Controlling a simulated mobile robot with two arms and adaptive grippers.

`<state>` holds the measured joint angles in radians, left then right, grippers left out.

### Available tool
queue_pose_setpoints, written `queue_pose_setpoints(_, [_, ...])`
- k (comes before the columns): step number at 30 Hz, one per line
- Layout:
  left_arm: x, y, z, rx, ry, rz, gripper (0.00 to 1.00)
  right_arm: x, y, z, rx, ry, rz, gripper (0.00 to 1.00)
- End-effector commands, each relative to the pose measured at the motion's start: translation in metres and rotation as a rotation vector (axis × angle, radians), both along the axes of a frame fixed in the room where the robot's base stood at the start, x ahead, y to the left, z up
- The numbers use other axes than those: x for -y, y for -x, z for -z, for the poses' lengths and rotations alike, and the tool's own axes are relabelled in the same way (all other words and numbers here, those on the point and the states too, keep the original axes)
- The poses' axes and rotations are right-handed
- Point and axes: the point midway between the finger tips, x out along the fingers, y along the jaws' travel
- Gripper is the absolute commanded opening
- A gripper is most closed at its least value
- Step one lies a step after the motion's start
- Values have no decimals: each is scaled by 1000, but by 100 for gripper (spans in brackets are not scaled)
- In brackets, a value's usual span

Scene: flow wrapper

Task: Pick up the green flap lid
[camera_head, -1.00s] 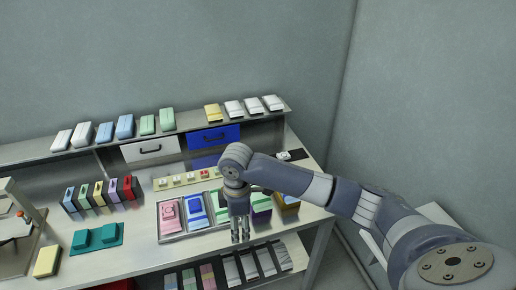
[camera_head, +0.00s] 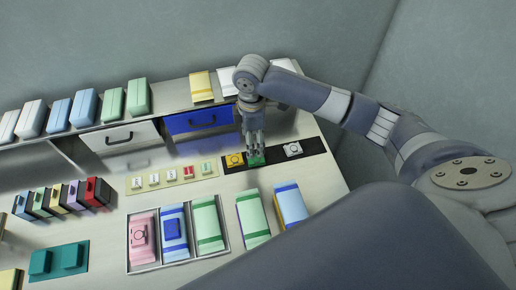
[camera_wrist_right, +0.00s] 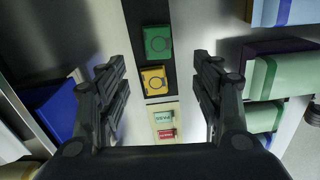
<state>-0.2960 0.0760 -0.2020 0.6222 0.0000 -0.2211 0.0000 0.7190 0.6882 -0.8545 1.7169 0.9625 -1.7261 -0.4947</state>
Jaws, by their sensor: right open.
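The green flap lid (camera_head: 257,161) lies on a black strip (camera_head: 317,146) on the workbench, partly hidden by my right gripper (camera_head: 255,150) in the head view. In the right wrist view, the green lid (camera_wrist_right: 157,42) is a small square with a round mark, just ahead of the fingertips. My right gripper (camera_wrist_right: 159,62) is open and empty, pointing down above the strip. A yellow lid (camera_wrist_right: 153,80) lies beside the green one and shows between the fingers. My left gripper is not in view.
A white lid (camera_head: 292,149) lies further right on the strip. A label card (camera_head: 172,178) is to its left. A tray (camera_head: 181,263) holds pink, blue and green packs in front. The blue drawer (camera_head: 197,121) and shelf stand close behind the gripper.

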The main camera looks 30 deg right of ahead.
Motion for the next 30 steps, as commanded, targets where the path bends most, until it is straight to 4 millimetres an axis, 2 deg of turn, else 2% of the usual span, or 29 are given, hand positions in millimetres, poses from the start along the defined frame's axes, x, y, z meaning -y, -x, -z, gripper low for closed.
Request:
queue_pose_setpoints(4, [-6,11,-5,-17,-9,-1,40,0,1,25,-5,0,-1,60])
queue_pose_setpoints(9, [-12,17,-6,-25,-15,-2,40,1,0,41,-1,1,0,60])
queue_pose_setpoints(14, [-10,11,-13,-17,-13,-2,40,4,-1,53,-5,2,0,60])
queue_pose_setpoints(21, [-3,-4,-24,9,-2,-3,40,8,-5,86,-3,1,0,60])
queue_pose_setpoints(25, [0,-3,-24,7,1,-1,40,8,-5,94,-2,2,-1,60])
queue_pose_setpoints(30, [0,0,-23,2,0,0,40,8,-5,95,0,1,-2,60])
